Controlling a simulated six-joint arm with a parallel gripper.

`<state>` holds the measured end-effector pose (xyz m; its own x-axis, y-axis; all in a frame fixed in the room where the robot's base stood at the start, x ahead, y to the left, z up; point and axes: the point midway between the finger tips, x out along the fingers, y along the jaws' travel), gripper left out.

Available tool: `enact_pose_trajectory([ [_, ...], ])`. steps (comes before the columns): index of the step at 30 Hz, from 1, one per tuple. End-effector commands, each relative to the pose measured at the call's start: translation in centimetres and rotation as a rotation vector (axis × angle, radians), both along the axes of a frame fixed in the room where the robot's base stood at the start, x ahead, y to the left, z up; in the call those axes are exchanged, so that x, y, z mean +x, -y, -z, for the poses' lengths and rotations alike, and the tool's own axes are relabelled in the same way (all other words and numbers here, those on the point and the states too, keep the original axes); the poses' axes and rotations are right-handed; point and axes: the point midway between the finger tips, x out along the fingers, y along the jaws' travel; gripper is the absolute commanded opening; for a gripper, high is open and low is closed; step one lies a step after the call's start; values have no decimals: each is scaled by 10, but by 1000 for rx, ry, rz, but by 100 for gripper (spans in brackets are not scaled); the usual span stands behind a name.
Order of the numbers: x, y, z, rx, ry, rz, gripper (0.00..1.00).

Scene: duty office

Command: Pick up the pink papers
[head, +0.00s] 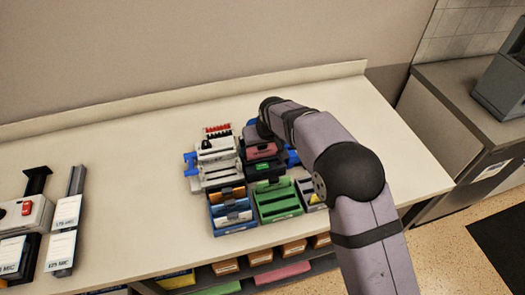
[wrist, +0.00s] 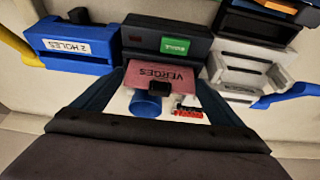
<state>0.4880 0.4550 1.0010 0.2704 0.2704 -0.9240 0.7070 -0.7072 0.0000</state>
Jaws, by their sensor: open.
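A pink block of papers (wrist: 150,73) with dark lettering that looks like "VERGES" upside down lies in the middle of the wrist view. It is against a dark device with a green label. My gripper (wrist: 161,82) is open, with one dark finger on each side of the pink papers. Whether the fingers touch them I cannot tell. A small black part hides a bit of their lower edge. In the head view the pink papers (head: 262,151) show among the desk devices, beside my arm, and my gripper is mostly hidden.
The dark device (wrist: 140,38) stands close to the pink papers. A blue hole punch (wrist: 75,45) and a white device (wrist: 240,75) flank it. Green trays (head: 278,200) and blue trays (head: 232,215) stand at the table's front. Another pink stack (head: 283,272) lies on the shelf below.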

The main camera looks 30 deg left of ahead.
Motion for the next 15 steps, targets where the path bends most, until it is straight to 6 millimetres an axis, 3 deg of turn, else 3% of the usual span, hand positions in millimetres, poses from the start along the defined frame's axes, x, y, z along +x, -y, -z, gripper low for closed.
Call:
enact_pose_trajectory([
  [2,0,0,0,0,0,0,91],
  [6,0,0,0,0,0,0,60],
  [15,0,0,-2,1,1,0,56],
])
